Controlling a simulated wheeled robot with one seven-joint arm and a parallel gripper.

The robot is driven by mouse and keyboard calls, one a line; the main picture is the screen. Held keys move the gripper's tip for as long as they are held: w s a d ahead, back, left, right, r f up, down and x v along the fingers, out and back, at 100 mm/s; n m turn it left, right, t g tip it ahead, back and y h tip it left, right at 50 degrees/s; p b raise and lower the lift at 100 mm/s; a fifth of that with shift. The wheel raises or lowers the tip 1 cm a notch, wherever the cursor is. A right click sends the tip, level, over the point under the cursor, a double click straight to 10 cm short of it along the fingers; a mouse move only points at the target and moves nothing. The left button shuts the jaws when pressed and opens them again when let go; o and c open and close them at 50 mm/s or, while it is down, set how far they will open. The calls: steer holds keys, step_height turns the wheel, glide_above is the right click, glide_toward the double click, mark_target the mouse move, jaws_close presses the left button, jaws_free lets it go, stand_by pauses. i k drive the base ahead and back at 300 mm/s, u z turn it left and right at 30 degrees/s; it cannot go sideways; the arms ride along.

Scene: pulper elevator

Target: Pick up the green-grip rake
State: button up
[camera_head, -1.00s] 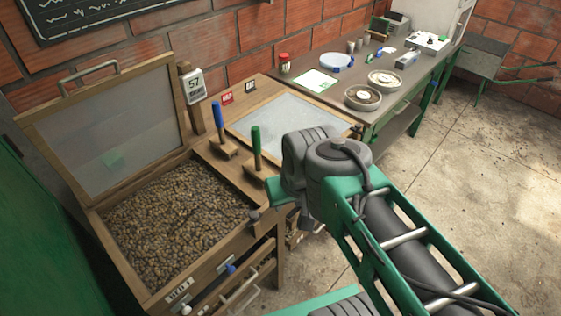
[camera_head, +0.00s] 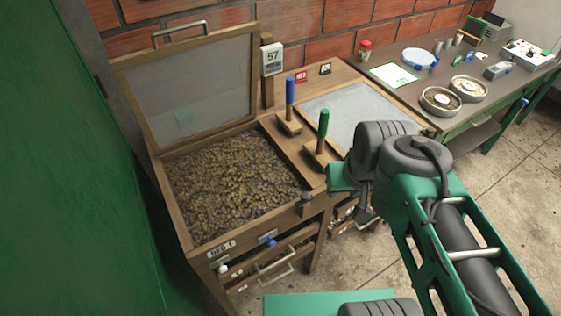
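The green-grip rake (camera_head: 323,130) stands upright, grip up, on the wooden divider between the open bean bin and the closed glass-topped bin. A blue-grip rake (camera_head: 290,97) stands just behind it to the left. My arm reaches in from the lower right, and its green and grey joint covers are close to the right of the green-grip rake. My gripper's fingers do not show; the arm's end is hidden behind its own links. I cannot see contact between my arm and the rake.
The open bin (camera_head: 180,205) is full of brown beans, its framed lid (camera_head: 200,90) raised behind. A counter (camera_head: 400,98) with dishes, a jar and small devices runs right along the brick wall. A green panel (camera_head: 60,180) stands close at left. Concrete floor is clear at right.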

mark_target(314, 148)
steer(key=k, duration=1)
steer(key=z, duration=1)
steer(key=i, duration=2.3)
steer(key=u, duration=4.65)
